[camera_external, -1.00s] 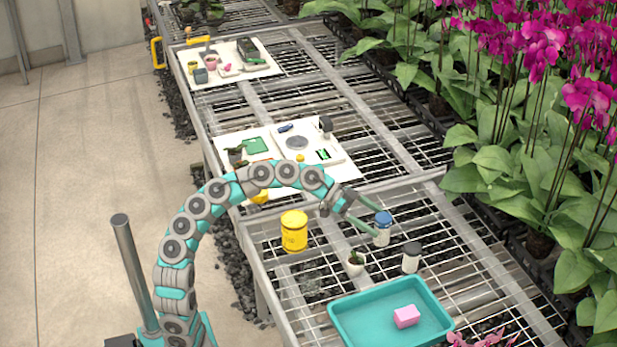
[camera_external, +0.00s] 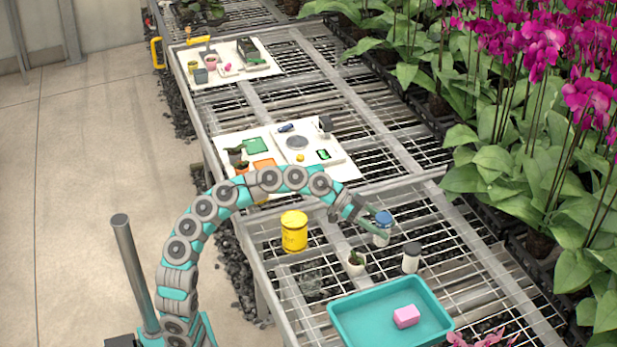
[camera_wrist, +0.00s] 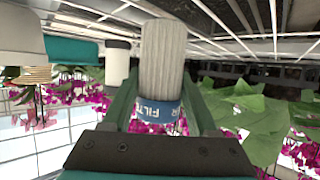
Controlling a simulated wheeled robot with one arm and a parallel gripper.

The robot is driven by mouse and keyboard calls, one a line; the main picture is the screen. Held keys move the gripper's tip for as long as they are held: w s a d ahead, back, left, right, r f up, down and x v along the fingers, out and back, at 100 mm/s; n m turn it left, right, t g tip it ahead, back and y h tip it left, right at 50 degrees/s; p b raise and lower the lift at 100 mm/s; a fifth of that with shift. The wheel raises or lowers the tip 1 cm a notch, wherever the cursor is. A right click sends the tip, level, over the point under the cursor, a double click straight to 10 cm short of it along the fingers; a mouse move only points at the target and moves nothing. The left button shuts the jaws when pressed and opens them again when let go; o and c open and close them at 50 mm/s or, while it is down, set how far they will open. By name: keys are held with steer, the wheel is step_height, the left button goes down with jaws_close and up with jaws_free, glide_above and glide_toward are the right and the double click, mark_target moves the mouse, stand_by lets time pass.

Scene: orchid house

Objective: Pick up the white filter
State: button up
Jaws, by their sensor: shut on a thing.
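The white filter (camera_wrist: 163,58) is a pale ribbed cylinder with a blue band lettered "FILTER". It stands upright on the wire bench in the external view (camera_external: 381,237), with the blue end up. My gripper (camera_wrist: 158,102) has its green fingers on both sides of the filter, shut on it near the blue band. In the external view my gripper (camera_external: 374,222) reaches down to the filter from the left.
A white jar with a black lid (camera_external: 411,260) stands close to the right. A small potted plant (camera_external: 356,264) and a yellow tin (camera_external: 294,231) are to the left. A teal tray (camera_external: 345,320) with a pink block (camera_external: 406,316) lies in front. Orchids (camera_external: 540,110) line the right side.

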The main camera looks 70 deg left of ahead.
jaws_close()
steer(key=shift+r, duration=0.1)
